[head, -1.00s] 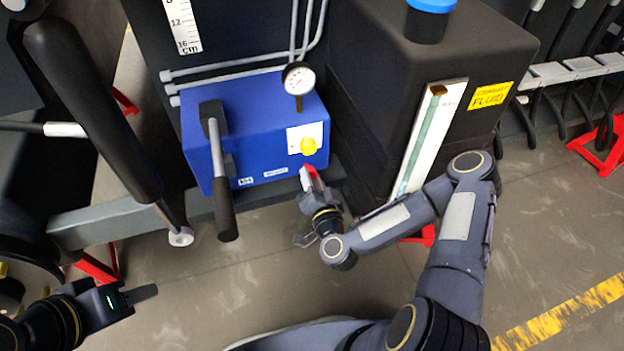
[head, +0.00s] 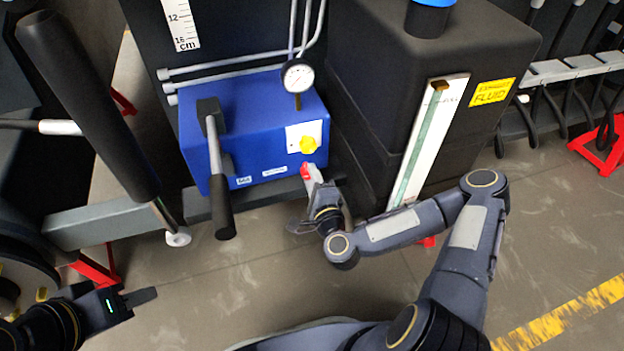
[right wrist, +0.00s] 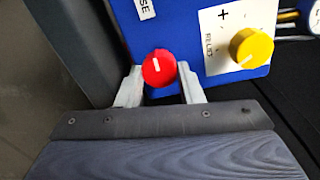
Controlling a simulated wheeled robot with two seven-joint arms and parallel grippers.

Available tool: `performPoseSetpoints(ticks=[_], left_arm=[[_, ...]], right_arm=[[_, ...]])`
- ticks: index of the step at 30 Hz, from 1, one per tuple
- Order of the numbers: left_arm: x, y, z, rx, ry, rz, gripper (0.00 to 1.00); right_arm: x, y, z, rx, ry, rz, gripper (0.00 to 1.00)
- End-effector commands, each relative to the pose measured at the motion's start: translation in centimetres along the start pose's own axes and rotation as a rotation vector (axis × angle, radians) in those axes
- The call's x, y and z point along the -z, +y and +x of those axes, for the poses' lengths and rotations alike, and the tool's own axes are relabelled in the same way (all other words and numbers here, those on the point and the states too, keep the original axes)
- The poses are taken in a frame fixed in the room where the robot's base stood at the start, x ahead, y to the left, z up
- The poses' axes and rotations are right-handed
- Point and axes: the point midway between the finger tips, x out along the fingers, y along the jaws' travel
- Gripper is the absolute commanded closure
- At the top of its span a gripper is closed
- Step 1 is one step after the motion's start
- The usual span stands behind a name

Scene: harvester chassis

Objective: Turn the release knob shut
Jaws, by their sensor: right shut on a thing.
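The red release knob (right wrist: 158,68) has a white pointer line and sits at the lower edge of the blue pump block, under a label ending in "SE". It also shows in the head view (head: 306,170). My right gripper (right wrist: 160,88) is shut on the red knob, with one pale finger on each side of it. The yellow relief knob (right wrist: 251,48) is to the right on a white plate and is untouched. My left gripper (head: 140,297) is at the lower left of the head view, away from the block; its finger gap cannot be made out.
The blue block (head: 262,120) carries a black-handled lever (head: 222,205) on its left side and a pressure gauge (head: 298,76) above. A black fluid tank (head: 450,60) with a sight gauge stands close on the right. The floor in front is clear.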

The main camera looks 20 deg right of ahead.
Motion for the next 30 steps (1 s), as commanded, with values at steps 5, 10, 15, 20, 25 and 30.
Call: performPoseSetpoints(ticks=[5, 10, 15, 20, 25, 30], left_arm=[[-0.2, -0.2, 0.3, 0.0, 0.0, 0.0, 0.64], [-0.3, -0.3, 0.6, 0.0, 0.0, 0.0, 0.64], [-0.4, -0.4, 0.9, 0.0, 0.0, 0.0, 0.64], [-0.6, -0.5, 1.1, 0.0, 0.0, 0.0, 0.64], [-0.7, -0.7, 1.4, 0.0, 0.0, 0.0, 0.64], [-0.9, -0.8, 1.7, 0.0, 0.0, 0.0, 0.64]], right_arm=[[0.1, 0.2, 0.0, -0.002, -0.002, 0.171, 0.89], [0.1, 0.2, 0.0, -0.003, -0.006, 0.332, 0.89], [0.1, 0.3, 0.0, -0.003, -0.011, 0.495, 0.89], [0.1, 0.3, 0.0, -0.003, -0.015, 0.647, 0.89], [0.1, 0.4, 0.0, -0.005, -0.019, 0.808, 0.89], [0.1, 0.4, 0.0, -0.005, -0.023, 0.97, 0.89]])
